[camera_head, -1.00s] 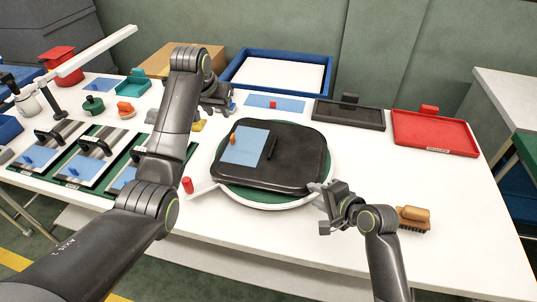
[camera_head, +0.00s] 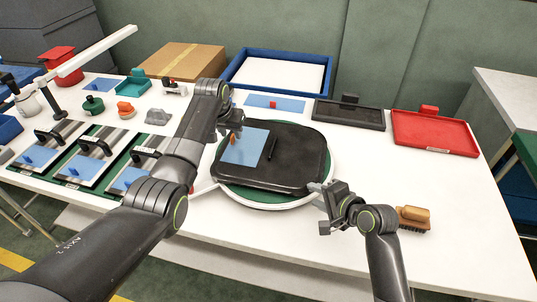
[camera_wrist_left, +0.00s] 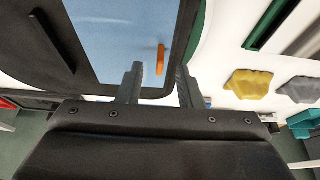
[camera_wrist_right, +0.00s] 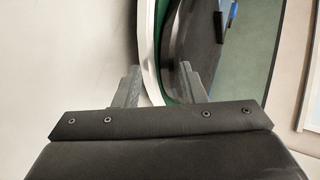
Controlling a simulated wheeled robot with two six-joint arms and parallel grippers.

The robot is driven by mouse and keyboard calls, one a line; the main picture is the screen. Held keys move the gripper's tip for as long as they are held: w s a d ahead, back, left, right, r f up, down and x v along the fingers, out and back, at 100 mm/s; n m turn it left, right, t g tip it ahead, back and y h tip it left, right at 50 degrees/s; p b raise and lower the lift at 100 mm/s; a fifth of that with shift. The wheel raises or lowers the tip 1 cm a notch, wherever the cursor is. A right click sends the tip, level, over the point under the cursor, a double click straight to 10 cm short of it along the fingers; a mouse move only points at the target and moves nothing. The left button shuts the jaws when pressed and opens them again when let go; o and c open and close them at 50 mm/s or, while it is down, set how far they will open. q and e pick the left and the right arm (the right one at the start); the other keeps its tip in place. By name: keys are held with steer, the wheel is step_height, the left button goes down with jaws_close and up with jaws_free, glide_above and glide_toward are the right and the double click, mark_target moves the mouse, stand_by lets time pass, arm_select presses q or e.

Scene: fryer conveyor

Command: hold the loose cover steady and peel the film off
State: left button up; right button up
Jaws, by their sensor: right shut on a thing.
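The black cover (camera_head: 297,158) lies on a round green-topped turntable (camera_head: 262,204) with a white rim. A light blue film (camera_head: 243,148) covers part of the cover's left side, beside a black handle (camera_head: 271,147). An orange tab (camera_head: 233,139) stands on the film; it also shows in the left wrist view (camera_wrist_left: 161,58). My left gripper (camera_head: 231,133) is open above the tab, which appears between its fingers in the left wrist view. My right gripper (camera_head: 320,189) is shut on the cover's front right edge; its fingers partly hide the contact.
Several metal plates with blue films (camera_head: 90,165) lie at the left. A black tray (camera_head: 348,114) and a red tray (camera_head: 434,133) stand at the back right, a blue bin (camera_head: 230,83) behind. A brush (camera_head: 413,216) lies right of my right gripper.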

arm_select(q)
steer(key=shift+x, duration=0.85)
steer(key=shift+c, duration=0.4)
jaws_close()
